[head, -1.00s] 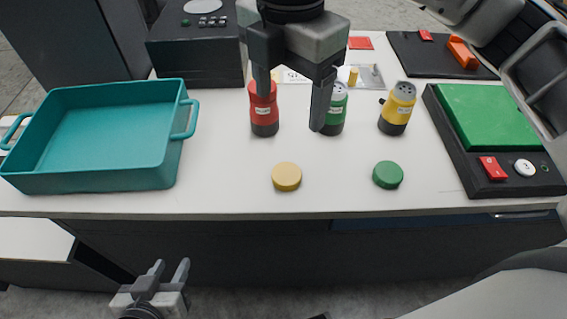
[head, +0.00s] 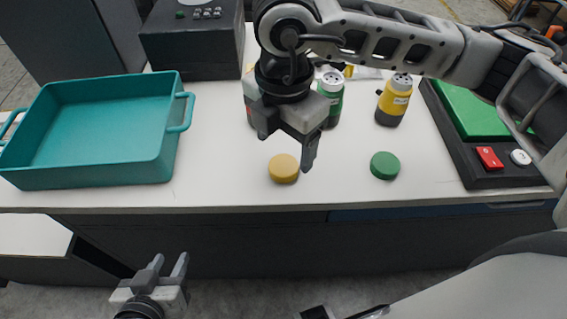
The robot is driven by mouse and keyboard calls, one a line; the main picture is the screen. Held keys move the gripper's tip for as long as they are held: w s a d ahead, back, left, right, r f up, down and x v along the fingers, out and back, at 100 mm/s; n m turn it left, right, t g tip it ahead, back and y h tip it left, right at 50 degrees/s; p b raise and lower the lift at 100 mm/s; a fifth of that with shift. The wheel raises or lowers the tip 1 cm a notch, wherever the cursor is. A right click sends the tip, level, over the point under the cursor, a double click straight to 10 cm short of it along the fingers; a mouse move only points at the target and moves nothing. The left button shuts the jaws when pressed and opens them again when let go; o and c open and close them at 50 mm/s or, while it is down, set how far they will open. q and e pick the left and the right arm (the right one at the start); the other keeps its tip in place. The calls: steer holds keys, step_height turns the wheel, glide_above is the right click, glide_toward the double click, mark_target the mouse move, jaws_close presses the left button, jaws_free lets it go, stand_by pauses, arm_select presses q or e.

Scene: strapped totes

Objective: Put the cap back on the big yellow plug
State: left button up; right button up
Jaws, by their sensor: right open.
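The big yellow plug (head: 393,103) stands upright at the right of the table; its grey top with dark holes is uncovered. A round yellow cap (head: 284,169) lies flat near the table's front edge. My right gripper (head: 286,151) is open and empty, pointing down just above and behind the yellow cap, its fingers apart. My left gripper (head: 169,262) is low in front of the table, away from everything, with its two fingers apart and nothing between them.
A green cap (head: 385,165) lies right of the yellow one. A green plug (head: 331,98) stands behind my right gripper, which mostly hides the red one. A teal tray (head: 96,176) is at left; a black panel (head: 488,177) with switches is at right.

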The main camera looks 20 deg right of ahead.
mark_target(284, 165)
steer(key=shift+w+f+p, duration=0.2)
steer(key=shift+f+p, duration=0.15)
steer(key=shift+f, duration=2.25)
steer(key=c, duration=1)
